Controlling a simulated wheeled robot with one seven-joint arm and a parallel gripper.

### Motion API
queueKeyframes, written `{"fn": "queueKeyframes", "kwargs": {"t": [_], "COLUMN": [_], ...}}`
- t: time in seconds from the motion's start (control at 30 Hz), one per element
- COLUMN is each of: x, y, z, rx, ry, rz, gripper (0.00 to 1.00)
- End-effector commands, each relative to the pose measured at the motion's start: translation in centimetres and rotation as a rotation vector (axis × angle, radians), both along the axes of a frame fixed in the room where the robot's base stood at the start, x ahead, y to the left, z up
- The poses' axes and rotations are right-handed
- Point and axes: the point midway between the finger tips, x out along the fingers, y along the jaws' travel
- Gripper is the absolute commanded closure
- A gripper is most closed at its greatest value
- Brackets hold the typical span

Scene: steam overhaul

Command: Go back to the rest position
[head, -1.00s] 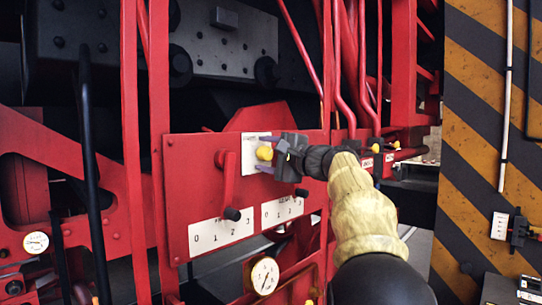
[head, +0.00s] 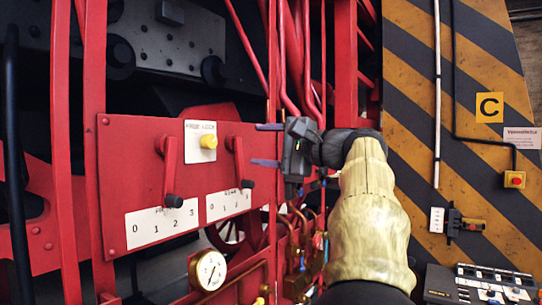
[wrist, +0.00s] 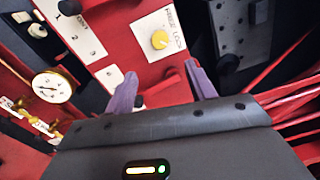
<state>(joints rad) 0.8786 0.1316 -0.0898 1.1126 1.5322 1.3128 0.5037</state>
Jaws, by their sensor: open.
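My gripper (head: 267,144) is in front of the right part of a red control panel (head: 118,160) in the head view. Its two purple-grey fingers are spread apart with nothing between them. In the wrist view my gripper (wrist: 160,95) also shows open, its fingers pointing toward the panel. A yellow knob (head: 208,142) on a white plate labelled as a lock sits to the left of the fingers, apart from them. The yellow knob also shows in the wrist view (wrist: 160,40).
Two red levers with black knobs, a left one (head: 170,172) and a right one (head: 239,160), hang above number scales. A pressure gauge (head: 208,270) is below. Red pipes (head: 292,60) rise behind my arm. A striped wall (head: 410,90) with a red button box (head: 515,179) stands right.

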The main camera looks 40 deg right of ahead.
Motion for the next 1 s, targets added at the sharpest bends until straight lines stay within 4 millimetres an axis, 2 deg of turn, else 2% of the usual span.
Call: {"fn": "queueKeyframes", "kwargs": {"t": [0.2,0.77,0.87,0.97,1.0], "x": [-1.4,-1.1,0.0,2.0,2.8], "y": [-0.5,-0.4,-0.3,0.1,0.5], "z": [0.0,-0.4,-2.2,-5.8,-7.8], "rx": [-0.001,0.000,0.001,-0.007,-0.019], "ry": [0.000,0.008,0.048,0.129,0.171], "rz": [0.000,-0.001,-0.009,-0.025,-0.031], "gripper": [0.45,0.45,0.45,0.45,0.45]}}
